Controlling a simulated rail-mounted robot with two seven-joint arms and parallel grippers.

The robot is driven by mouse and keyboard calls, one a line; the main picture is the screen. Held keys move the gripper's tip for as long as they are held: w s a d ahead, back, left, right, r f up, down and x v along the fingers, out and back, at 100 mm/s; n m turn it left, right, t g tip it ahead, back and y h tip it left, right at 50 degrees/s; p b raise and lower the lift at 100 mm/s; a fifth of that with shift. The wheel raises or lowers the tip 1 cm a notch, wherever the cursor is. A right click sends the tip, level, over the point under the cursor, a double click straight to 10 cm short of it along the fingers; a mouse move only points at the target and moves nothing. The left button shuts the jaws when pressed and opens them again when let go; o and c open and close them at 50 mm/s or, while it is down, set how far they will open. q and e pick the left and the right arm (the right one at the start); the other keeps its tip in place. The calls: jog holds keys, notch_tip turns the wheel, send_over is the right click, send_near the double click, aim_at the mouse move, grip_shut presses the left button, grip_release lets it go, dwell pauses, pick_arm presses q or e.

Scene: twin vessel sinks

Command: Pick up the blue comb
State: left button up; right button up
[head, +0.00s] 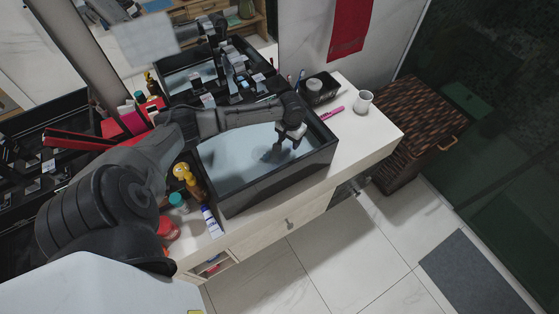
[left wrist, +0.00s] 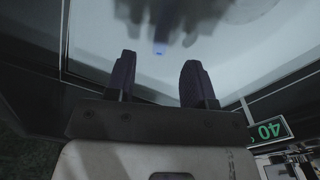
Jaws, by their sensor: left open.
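I cannot make out a blue comb with certainty in either view. My left gripper (head: 293,138) hangs over the right part of the near sink (head: 282,182), a dark box-shaped basin with a pale inside. In the left wrist view its two dark fingers (left wrist: 159,80) are apart, with nothing seen between them. Beyond the fingertips is a blurred dark shape with a small blue spot (left wrist: 160,48); I cannot tell whether it is an object, a shadow or a reflection. My right gripper is not in view.
A pink item (head: 333,113) and a white cup (head: 364,100) lie right of the sink, near a dark container (head: 318,92). Bottles, including a yellow-topped one (head: 188,179) and a blue-white tube (head: 212,222), stand at its left. A woven hamper (head: 415,125) stands right of the counter.

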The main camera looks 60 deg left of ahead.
aim_at(289, 148)
pick_arm(q)
jog(key=shift+f+b, duration=0.5)
jog(key=shift+f, duration=1.9)
jog(key=shift+a, duration=0.1)
grip_shut()
